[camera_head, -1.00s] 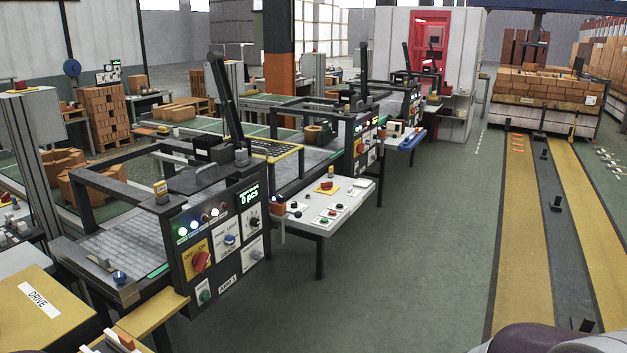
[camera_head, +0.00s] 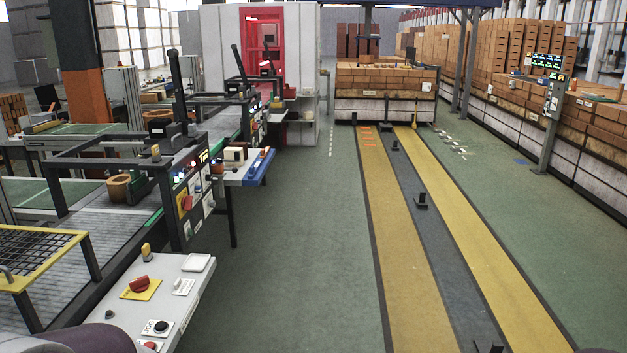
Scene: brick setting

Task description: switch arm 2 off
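A black control panel (camera_head: 190,201) stands at the left on the front of a machine station. It has a red rotary switch (camera_head: 186,203) on a yellow plate, small lit lamps and a lit display (camera_head: 203,157). Its label is too small to read, so I cannot tell from it which arm it belongs to. The switch's setting is also unclear. A black arm (camera_head: 178,88) rises above this station. A farther similar panel (camera_head: 257,123) stands behind it. Neither gripper is in view.
A white control desk (camera_head: 165,290) with a red button (camera_head: 139,284) is close at the lower left. A side table with a blue edge (camera_head: 259,167) juts out beyond the panel. Green floor (camera_head: 290,250) is clear to the right, beside yellow floor strips (camera_head: 385,220).

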